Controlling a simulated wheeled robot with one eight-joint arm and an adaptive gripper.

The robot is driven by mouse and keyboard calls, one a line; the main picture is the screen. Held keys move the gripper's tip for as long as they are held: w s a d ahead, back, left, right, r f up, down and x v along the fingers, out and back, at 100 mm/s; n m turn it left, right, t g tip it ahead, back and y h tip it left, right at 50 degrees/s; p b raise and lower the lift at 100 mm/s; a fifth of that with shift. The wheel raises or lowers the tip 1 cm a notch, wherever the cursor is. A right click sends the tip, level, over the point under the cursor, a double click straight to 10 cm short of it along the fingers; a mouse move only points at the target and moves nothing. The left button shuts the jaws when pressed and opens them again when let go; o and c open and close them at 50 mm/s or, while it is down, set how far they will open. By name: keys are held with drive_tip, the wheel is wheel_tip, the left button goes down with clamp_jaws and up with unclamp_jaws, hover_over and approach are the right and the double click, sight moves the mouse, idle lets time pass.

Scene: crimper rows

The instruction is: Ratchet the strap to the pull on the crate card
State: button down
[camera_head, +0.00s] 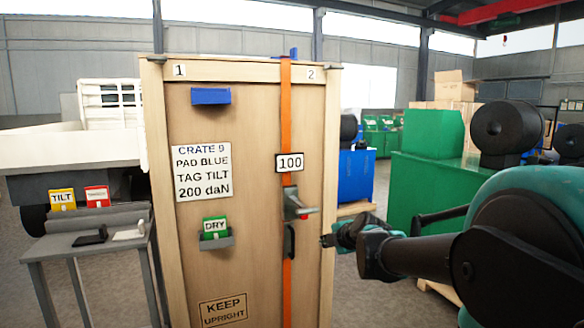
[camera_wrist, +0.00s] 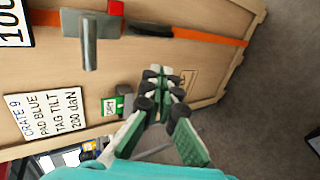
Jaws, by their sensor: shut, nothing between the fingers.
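The crate card (camera_head: 203,172) reads CRATE 9, PAD BLUE, TAG TILT, 200 daN; it also shows in the wrist view (camera_wrist: 45,115). The orange strap (camera_head: 287,120) runs down the crate front (camera_head: 180,270). A plate (camera_head: 289,162) on it reads 100. Below is the grey ratchet (camera_head: 295,203) with a red tip, also in the wrist view (camera_wrist: 92,42). A dark fitting (camera_head: 290,241) sits lower on the strap. My gripper (camera_head: 326,240) is shut and empty, right of the strap and below the ratchet's level. Its fingers fill the middle of the wrist view (camera_wrist: 160,75).
A blue pad (camera_head: 210,96) is on the crate under mark 1; something blue (camera_head: 294,54) shows at the strap's top. A green DRY tag (camera_head: 215,226) sits in a holder. A yellow TILT tag (camera_head: 62,199) and red tag (camera_head: 97,196) stand by the left bench (camera_head: 60,243).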

idle(0.4)
drive_tip(key=g, duration=0.3)
approach(309, 209)
wheel_tip(309, 209, down, 2)
wheel_tip(309, 209, up, 10)
drive_tip(key=s+g+h, duration=0.1)
drive_tip(key=g+h, duration=0.1)
drive_tip(key=shift+a+g, duration=0.3)
drive_tip(key=shift+g, duration=0.1)
drive_tip(key=x, duration=1.4)
drive_tip(key=shift+s, duration=0.1)
